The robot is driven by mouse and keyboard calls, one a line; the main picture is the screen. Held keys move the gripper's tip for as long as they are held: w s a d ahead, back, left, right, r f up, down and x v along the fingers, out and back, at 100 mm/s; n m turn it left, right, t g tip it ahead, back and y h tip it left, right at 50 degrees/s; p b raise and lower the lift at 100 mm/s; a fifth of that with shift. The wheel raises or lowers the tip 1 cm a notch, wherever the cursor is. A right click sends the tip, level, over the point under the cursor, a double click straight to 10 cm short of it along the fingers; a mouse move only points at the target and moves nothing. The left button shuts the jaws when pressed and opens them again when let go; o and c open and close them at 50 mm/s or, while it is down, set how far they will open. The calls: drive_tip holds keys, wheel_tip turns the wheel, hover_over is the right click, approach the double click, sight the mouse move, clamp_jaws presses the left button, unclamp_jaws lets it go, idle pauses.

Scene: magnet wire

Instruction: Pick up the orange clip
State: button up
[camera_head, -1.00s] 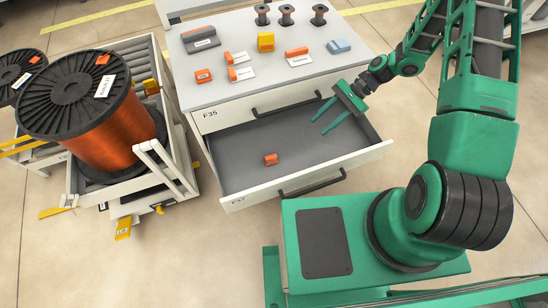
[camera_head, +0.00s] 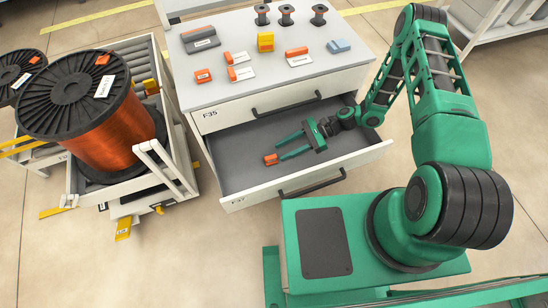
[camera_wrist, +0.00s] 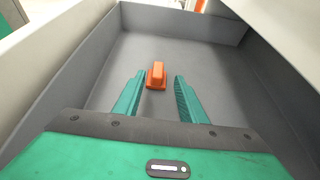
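The orange clip (camera_head: 271,159) lies on the grey floor of the open drawer (camera_head: 237,180), toward its left part in the head view. In the wrist view the clip (camera_wrist: 157,75) is just beyond the fingertips, between the lines of the two fingers. My gripper (camera_head: 277,149) is inside the drawer's outline with its fingers pointing left at the clip. In the wrist view my gripper (camera_wrist: 159,76) is open with nothing between its fingers. The clip appears apart from both fingers.
The cabinet top (camera_head: 222,91) above the drawer bears more orange pieces, a yellow block (camera_head: 266,42), a blue-grey piece (camera_head: 339,46) and small spools. The drawer walls surround my gripper closely. A large copper wire spool (camera_head: 103,120) stands on a cart at the left.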

sight(273, 156)
drive_tip(key=shift+x, duration=3.1)
drive_tip(key=shift+r, duration=0.1)
drive_tip(key=c, duration=0.8)
